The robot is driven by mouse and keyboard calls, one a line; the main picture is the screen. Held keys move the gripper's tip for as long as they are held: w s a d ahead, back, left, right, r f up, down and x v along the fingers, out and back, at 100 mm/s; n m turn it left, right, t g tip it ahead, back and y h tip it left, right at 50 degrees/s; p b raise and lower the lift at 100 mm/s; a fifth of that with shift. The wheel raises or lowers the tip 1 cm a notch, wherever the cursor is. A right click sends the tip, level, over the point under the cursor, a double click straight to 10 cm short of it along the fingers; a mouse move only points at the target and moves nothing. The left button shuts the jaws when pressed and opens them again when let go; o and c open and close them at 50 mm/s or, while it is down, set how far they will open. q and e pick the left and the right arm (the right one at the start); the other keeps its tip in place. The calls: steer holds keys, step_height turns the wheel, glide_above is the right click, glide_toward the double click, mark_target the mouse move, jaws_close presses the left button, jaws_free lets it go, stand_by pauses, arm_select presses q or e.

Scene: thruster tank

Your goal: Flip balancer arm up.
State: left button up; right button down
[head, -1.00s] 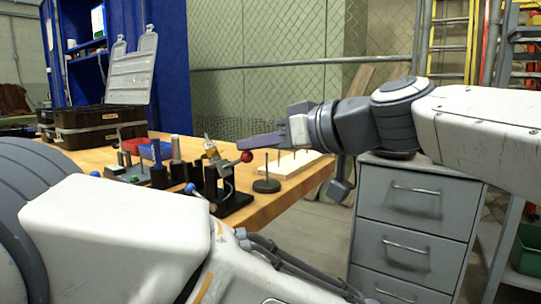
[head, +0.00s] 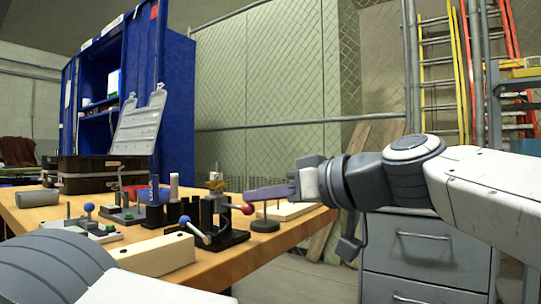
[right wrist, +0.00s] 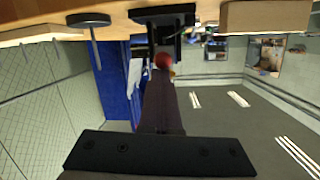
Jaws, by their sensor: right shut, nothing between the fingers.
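A black stand (head: 222,238) near the table's right edge carries a red ball (head: 248,209) on its right and a light rod ending in a blue ball (head: 184,220) on its left. I cannot tell which part is the balancer arm. My right gripper (head: 250,195) has its purple fingers together and empty, pointing left just above the red ball. In the right wrist view, the picture is upside down; the red ball (right wrist: 164,61) shows just beyond the fingertips (right wrist: 163,78). Whether they touch is unclear. My left gripper is out of view; only my left arm shows at lower left.
The wooden table (head: 225,272) holds several small fixtures left of the stand, a wooden block (head: 155,255) in front and a round-based post (head: 265,225) to the right. A grey drawer cabinet (head: 415,262) stands beneath my right arm. A black case (head: 92,172) sits at the back left.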

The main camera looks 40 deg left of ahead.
steer(key=shift+f, duration=0.65)
steer(key=shift+r, duration=0.1)
step_height(320, 180, up, 6)
steer(key=p, duration=0.4)
steer(key=w+d+f, duration=0.1)
steer(key=d+f, duration=0.1)
steer(key=d, duration=0.7)
steer(key=shift+f+b, duration=0.3)
steer(key=shift+b, duration=0.1)
steer(key=shift+d, duration=0.1)
